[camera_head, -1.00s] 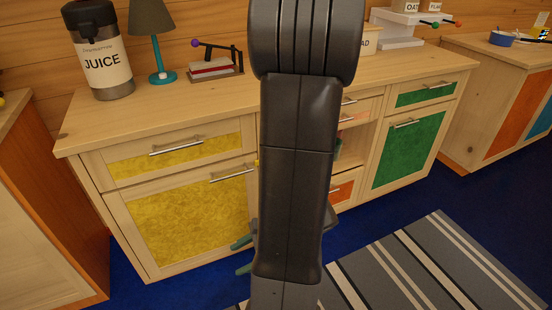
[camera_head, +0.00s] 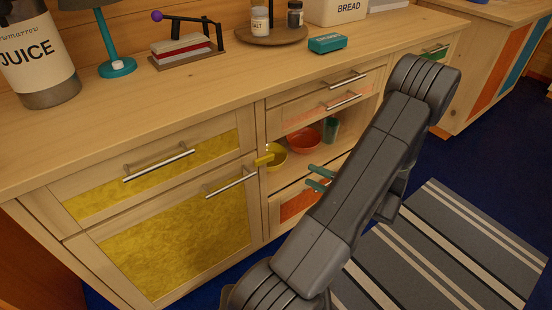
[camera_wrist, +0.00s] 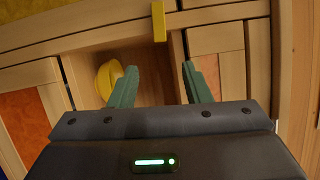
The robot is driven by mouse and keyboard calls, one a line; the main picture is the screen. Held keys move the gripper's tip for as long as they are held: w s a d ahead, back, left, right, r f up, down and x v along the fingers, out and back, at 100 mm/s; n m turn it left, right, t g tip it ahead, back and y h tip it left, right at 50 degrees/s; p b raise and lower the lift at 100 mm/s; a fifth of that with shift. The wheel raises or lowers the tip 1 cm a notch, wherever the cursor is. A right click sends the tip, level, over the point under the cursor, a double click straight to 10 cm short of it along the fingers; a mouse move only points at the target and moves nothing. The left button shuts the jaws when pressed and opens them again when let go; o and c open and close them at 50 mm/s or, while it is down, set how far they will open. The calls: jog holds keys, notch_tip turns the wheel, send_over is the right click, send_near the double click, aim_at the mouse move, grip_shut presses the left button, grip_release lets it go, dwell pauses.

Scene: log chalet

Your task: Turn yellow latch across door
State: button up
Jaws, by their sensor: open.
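The small yellow latch (camera_head: 264,160) sits on the wooden post between the yellow-panelled door and the open shelf, near the door's upper right corner. In the wrist view the latch (camera_wrist: 159,22) is a short bar at the top centre, beyond the fingertips. The yellow-panelled door (camera_head: 175,240) looks closed, with a metal bar handle (camera_head: 231,186) near its top. My gripper (camera_head: 319,178), with green fingers, is open and empty in front of the shelf, to the right of the latch. In the wrist view my gripper (camera_wrist: 160,75) has a wide gap between its fingers.
The open shelf holds a yellow bowl (camera_head: 274,157), an orange bowl (camera_head: 304,140) and a green cup (camera_head: 330,129). Drawer handles (camera_head: 158,165) stick out above the door. The countertop (camera_head: 210,95) carries a juice dispenser, a lamp and jars. A striped rug (camera_head: 440,245) lies on the floor.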

aim_at(273, 159)
jog(key=b+x, duration=0.1)
jog(key=x, duration=1.2)
jog(key=shift+s, duration=0.15)
jog(key=shift+b, duration=0.35)
grip_shut()
